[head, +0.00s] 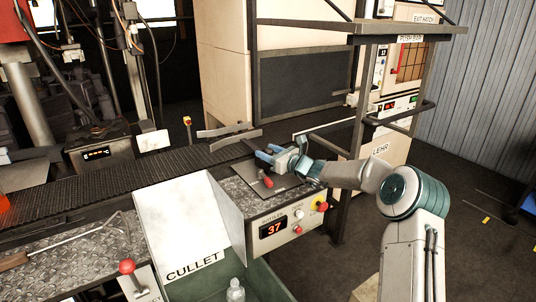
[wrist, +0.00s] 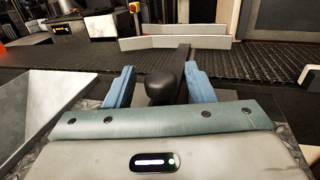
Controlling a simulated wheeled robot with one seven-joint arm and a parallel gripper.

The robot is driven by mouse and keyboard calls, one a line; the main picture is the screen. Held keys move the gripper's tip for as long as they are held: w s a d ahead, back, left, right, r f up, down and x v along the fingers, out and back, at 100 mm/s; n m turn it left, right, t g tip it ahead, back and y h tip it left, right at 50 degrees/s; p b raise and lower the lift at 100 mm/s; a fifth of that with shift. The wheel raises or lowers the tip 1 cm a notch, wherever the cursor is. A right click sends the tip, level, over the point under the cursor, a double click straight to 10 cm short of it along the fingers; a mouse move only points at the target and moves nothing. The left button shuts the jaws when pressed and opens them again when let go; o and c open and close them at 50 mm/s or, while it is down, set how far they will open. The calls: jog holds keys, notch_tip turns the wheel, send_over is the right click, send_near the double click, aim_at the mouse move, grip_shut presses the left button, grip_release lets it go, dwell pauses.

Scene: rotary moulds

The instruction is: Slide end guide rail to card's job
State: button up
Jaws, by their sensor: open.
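The guide rails are two pale grey bars over the dark belt, a far one (head: 224,129) and a near one (head: 238,137). The wrist view also shows the near rail (wrist: 150,43). A dark bar runs from the rails toward me and ends in a round black knob (wrist: 161,84). My gripper (head: 268,154) is at the belt's near edge, its blue fingers open on either side of the knob, with gaps visible. The knob is hidden in the head view. A white card (head: 152,140) stands behind the belt at left; its writing is too small to read.
A red-handled lever (head: 267,182) is on the plate below my gripper. The control box (head: 272,230) shows 37. A white cullet chute (head: 190,225) stands to the left. The lehr (head: 380,150) and its frame are at right.

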jog(key=b+v, duration=0.1)
jog(key=v, duration=1.2)
jog(key=shift+s+d, duration=0.25)
jog(key=shift+s, duration=0.05)
jog(key=shift+a, duration=0.1)
